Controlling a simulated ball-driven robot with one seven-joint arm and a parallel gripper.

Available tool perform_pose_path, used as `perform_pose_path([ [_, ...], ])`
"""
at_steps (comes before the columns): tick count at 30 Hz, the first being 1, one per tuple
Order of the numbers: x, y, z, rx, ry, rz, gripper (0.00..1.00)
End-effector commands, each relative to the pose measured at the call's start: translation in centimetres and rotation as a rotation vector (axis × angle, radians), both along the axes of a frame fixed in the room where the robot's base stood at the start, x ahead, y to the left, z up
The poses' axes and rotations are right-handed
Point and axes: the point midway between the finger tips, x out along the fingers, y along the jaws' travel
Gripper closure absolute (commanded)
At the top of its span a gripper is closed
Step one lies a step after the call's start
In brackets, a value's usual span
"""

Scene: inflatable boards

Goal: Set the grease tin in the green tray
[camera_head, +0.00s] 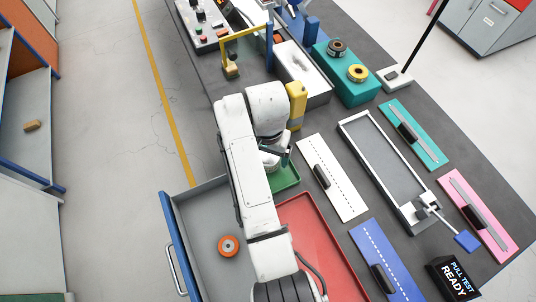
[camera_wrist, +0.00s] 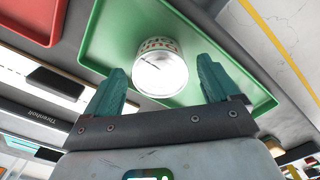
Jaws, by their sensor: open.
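The grease tin (camera_wrist: 160,72) is a short round can with a pale lid and a patterned label around its side. In the wrist view it is over the floor of the green tray (camera_wrist: 100,52), inside its rim, and looks set down there. My gripper (camera_wrist: 161,88) is open, with one teal finger on each side of the tin and gaps showing between. In the head view the green tray (camera_head: 291,180) is partly hidden by my arm, and my gripper (camera_head: 281,157) is over its far end. I cannot make out the tin clearly there.
A red tray (camera_head: 317,238) lies close in front of the green one. An open grey drawer (camera_head: 200,213) at left holds an orange roll (camera_head: 228,246). A yellow block (camera_head: 297,103) stands just behind my gripper. A white board (camera_head: 331,177) lies to the right.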

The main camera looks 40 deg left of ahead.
Motion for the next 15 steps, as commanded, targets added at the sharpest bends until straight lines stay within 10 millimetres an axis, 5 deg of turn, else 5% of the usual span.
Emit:
perform_pose_path([
  [15,0.0,0.0,9.9,0.0,-0.001,0.0,0.11],
])
